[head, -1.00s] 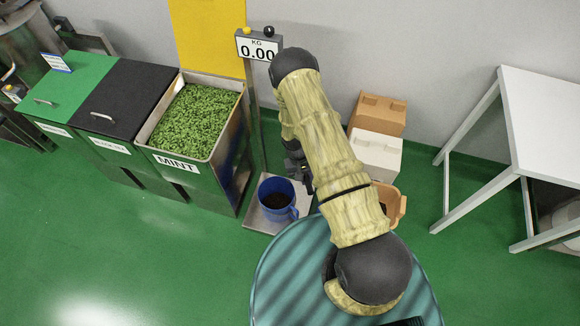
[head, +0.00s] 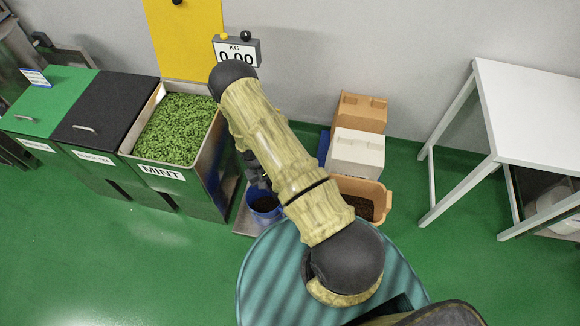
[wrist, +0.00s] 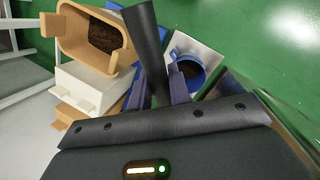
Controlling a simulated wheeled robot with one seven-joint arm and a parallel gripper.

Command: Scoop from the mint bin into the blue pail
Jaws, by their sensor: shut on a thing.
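The mint bin (head: 163,173) stands open at the left in the head view, filled with green leaves (head: 176,128). The blue pail (head: 257,214) stands on a metal scale plate (head: 243,224), partly hidden by my arm. In the wrist view the pail (wrist: 200,76) shows dark contents, right of my fingers. My gripper (wrist: 159,82) is shut on a long black handle-like piece (wrist: 147,35), seemingly a scoop handle. In the head view my gripper is beside the mint bin's right wall, above and close to the pail.
The scale display (head: 240,52) reads 0.00 KG. Two lidded bins, green (head: 45,100) and black (head: 110,100), stand left of the mint bin. An orange tub (head: 378,190) with dark contents and stacked boxes (head: 356,152) are right of my arm. A white table (head: 530,100) stands far right.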

